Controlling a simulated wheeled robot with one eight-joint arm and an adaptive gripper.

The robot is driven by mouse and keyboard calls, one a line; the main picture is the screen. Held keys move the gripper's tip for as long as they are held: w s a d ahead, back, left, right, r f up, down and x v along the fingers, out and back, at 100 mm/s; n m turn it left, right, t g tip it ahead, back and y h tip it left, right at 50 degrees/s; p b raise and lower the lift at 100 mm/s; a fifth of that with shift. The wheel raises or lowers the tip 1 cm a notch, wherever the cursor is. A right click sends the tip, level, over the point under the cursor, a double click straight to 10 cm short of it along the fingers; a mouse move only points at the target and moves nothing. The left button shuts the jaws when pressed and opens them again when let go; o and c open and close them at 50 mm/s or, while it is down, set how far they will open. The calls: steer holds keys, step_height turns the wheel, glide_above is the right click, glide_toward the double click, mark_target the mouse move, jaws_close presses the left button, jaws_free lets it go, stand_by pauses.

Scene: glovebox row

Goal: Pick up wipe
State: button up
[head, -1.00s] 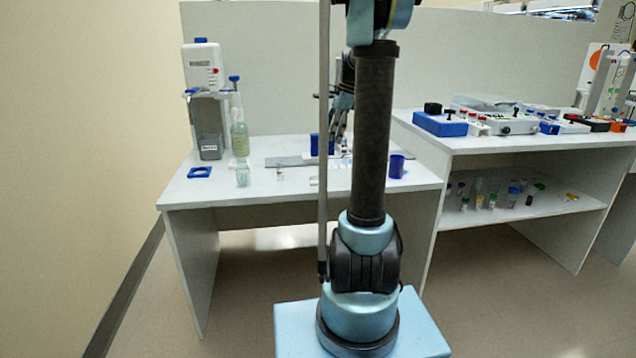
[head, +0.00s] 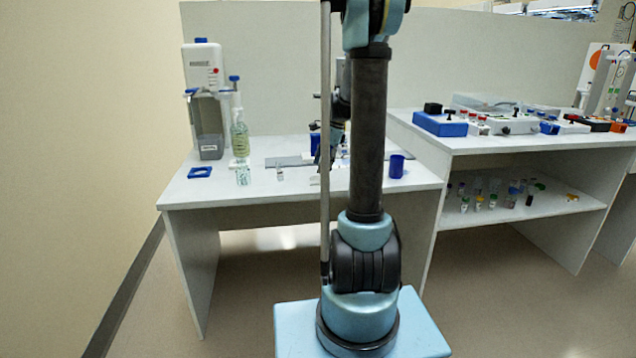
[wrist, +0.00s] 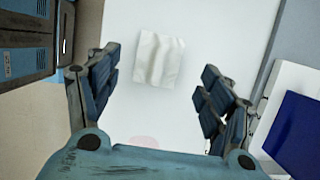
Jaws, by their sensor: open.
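The wipe (wrist: 158,60) is a white, creased square lying flat on the white bench top in the wrist view. A small pale patch near the bench's front edge in the head view (head: 315,181) may be the same wipe, but it is too small to be sure. My gripper (wrist: 160,68) is open and empty, pointing down, with the wipe between and slightly beyond its dark blue fingers as seen from the wrist. The gap in height cannot be told. In the head view my gripper (head: 326,155) is partly hidden behind my arm.
A clear bottle (head: 240,140), a glass beaker (head: 243,176) and a small vial (head: 280,174) stand to the left. A blue cup (head: 397,166) stands to the right. A grey strip (head: 285,162) lies behind. In the wrist view, a blue object (wrist: 298,130) is at right.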

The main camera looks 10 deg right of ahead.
mark_target(318, 178)
steer(key=shift+x, duration=2.2)
steer(key=shift+s, duration=0.1)
steer(key=c, duration=0.8)
